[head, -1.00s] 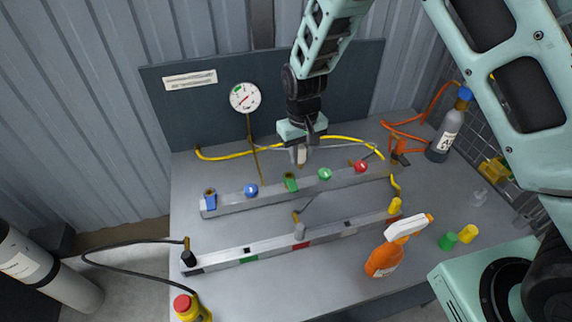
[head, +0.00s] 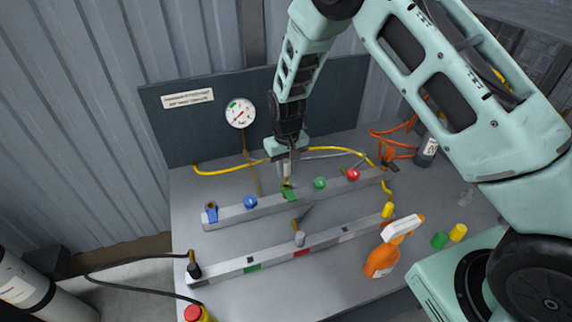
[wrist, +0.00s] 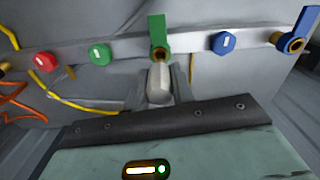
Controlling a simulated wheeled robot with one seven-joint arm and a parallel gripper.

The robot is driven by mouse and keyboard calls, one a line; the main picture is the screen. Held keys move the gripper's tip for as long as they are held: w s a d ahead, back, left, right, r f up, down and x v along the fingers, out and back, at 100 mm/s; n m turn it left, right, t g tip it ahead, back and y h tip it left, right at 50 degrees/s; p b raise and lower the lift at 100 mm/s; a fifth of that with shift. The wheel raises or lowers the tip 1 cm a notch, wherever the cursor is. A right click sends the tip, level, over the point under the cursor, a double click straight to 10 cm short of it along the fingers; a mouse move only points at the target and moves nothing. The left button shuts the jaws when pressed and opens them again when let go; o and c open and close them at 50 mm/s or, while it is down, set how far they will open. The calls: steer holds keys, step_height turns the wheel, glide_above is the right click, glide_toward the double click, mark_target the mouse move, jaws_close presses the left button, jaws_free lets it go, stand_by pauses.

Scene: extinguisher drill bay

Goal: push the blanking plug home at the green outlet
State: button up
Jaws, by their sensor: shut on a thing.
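My gripper (head: 287,172) is shut on a pale grey blanking plug (wrist: 159,84), which stands out between the two fingers in the wrist view. The green outlet (head: 289,194) is a brass mouth with a green lever on the back rail. In the wrist view the green outlet (wrist: 159,50) is straight ahead of the plug, and the plug's tip overlaps the lower edge of its brass mouth. In the head view the plug is just above the outlet. I cannot tell whether they touch or how far the tip is in.
The back rail (head: 240,212) also carries a blue-lever outlet (head: 211,212) and round blue (head: 250,202), green (head: 320,183) and red (head: 352,174) knobs. A front rail (head: 275,260) and an orange spray bottle (head: 382,260) stand nearer. A yellow hose (head: 215,170) runs behind.

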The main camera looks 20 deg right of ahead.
mark_target(287, 178)
steer(key=shift+f+b, duration=0.45)
steer(key=shift+f, duration=0.25)
stand_by(1.2)
steer(key=shift+f+b, duration=0.65)
steer(key=shift+f, duration=0.3)
steer(key=shift+f+b, duration=0.65)
steer(key=shift+f, duration=0.15)
stand_by(0.9)
steer(key=o, duration=1.1)
